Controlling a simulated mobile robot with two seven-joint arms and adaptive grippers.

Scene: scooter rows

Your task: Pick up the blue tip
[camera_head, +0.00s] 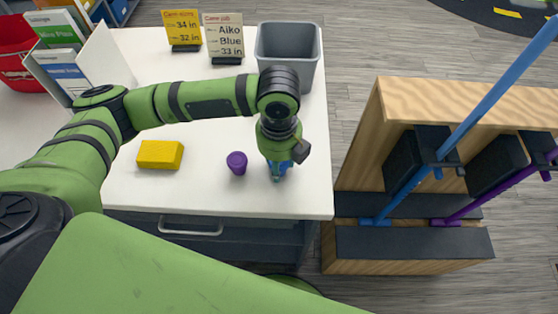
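The blue tip (285,166) is on the white table near its front right corner, mostly hidden under my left gripper (277,174). My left arm reaches in from the left, with the gripper pointing down at the tip. The fingers are small and partly covered by the wrist, so I cannot tell whether they are closed on the tip or only around it. A purple tip (237,162) stands on the table just left of the gripper. My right gripper is not in view.
A yellow block (160,155) lies left on the table (210,195). A grey bin (288,47) and two signs (183,28) (224,37) stand behind my arm. To the right, a wooden rack (355,170) holds a blue cane (480,110) and a purple cane (505,184).

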